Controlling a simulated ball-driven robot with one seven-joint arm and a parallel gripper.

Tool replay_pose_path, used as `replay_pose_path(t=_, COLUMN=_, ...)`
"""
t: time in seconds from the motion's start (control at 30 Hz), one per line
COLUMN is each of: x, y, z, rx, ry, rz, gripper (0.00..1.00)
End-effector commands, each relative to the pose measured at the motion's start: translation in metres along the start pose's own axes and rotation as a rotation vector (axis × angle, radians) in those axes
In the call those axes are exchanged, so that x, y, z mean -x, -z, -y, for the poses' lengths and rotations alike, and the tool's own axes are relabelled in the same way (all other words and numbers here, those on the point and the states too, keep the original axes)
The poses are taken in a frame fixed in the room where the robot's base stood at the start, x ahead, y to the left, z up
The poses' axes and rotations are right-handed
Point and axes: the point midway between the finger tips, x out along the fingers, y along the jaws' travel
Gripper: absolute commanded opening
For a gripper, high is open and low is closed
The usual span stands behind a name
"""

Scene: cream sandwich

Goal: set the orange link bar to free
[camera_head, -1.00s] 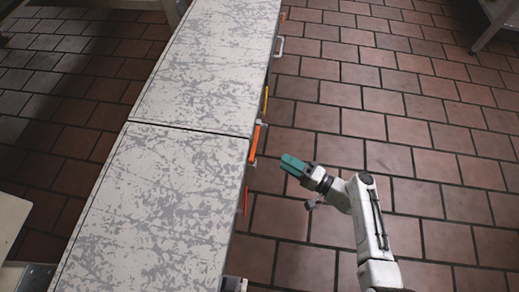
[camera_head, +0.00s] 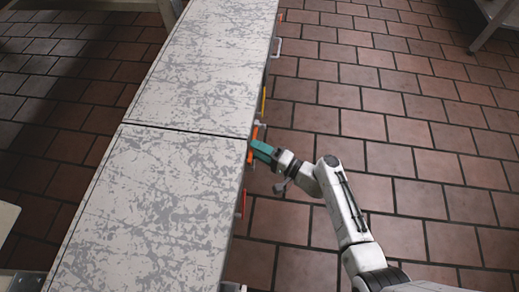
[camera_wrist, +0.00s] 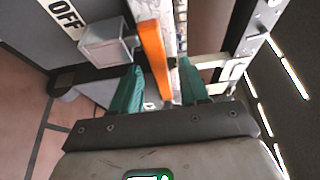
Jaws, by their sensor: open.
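The orange link bar (camera_head: 253,143) sits on the side of the long counter, near the seam between its two tops. In the wrist view the orange bar (camera_wrist: 154,58) runs lengthwise, with its near end between the two teal fingers of my gripper (camera_wrist: 160,88). The fingers are apart, one on each side of the bar; I cannot tell whether either touches it. In the head view my gripper (camera_head: 262,150) is at the counter's side and hides part of the bar. A clear, box-like block (camera_wrist: 105,42) is left of the bar, near a label reading OFF (camera_wrist: 65,14).
The scratched white counter top (camera_head: 170,200) lies left of my arm. A yellow bar (camera_head: 263,101) and a red bar (camera_head: 243,203) are on the same side, beyond and nearer than the orange one. Open tiled floor (camera_head: 400,150) lies to the right.

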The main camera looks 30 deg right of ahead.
Motion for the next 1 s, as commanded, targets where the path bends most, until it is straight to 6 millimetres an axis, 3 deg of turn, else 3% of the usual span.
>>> replay_pose_path(t=0.07, x=0.0001, y=0.0001, z=0.0001, rx=0.0, ry=0.0, rz=0.0, gripper=0.43)
replay_pose_path(t=0.5, x=0.0005, y=0.0002, z=0.0, rx=0.0, ry=0.0, rz=0.0, gripper=0.01)
replay_pose_path(t=1.0, x=0.0011, y=-0.0001, z=0.0004, rx=-0.002, ry=-0.002, rz=0.0, gripper=0.0)
